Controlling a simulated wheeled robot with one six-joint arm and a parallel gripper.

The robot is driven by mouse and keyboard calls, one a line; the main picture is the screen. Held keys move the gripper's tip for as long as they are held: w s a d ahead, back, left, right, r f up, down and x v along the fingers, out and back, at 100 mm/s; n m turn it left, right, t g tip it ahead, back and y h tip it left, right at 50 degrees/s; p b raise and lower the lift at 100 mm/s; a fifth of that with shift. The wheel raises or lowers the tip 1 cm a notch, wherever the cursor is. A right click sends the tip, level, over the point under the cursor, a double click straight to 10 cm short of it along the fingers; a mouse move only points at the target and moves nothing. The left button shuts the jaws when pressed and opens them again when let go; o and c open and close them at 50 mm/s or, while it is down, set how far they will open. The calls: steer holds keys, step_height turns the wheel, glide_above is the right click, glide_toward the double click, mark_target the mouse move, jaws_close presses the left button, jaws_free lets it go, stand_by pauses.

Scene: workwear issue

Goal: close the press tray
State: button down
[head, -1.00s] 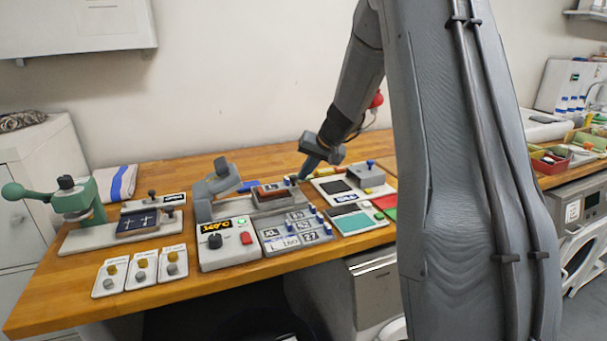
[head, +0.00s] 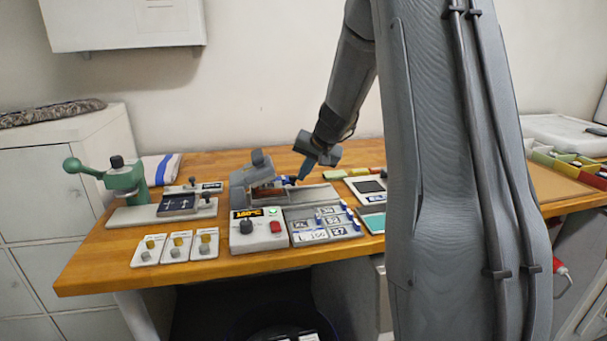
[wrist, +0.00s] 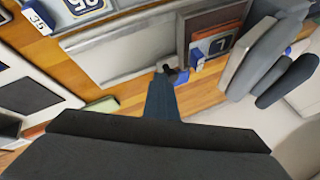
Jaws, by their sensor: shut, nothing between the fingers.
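The heat press (head: 262,172) stands behind its control box (head: 258,229), with its grey head tilted up. The press tray (head: 268,196), dark with an orange-red patch, lies at the left end of its pale channel, at the press head. In the wrist view the tray (wrist: 205,22) carries an orange piece with a blue-and-white label. A small white-and-blue handle (wrist: 196,63) is at its edge. My gripper (head: 300,179) is shut and empty, just right of the tray. Its fingertips (wrist: 165,70) are beside the handle; I cannot tell if they touch.
The channel (head: 320,195) right of the tray is bare. A number panel (head: 322,225) with blue pegs is in front. A green hand press (head: 122,182) and several small cards stand left. A folded towel (head: 160,167) lies behind. My arm hides part of the bench.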

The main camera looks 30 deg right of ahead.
steer(key=s+d, duration=0.1)
steer(key=s+d+b, duration=0.1)
steer(key=d, duration=0.1)
steer(key=shift+s+r+b, duration=0.2)
steer(key=shift+s+b, duration=0.1)
steer(key=a+v, duration=0.1)
steer(key=v, duration=0.9)
steer(key=shift+d+b, duration=0.45)
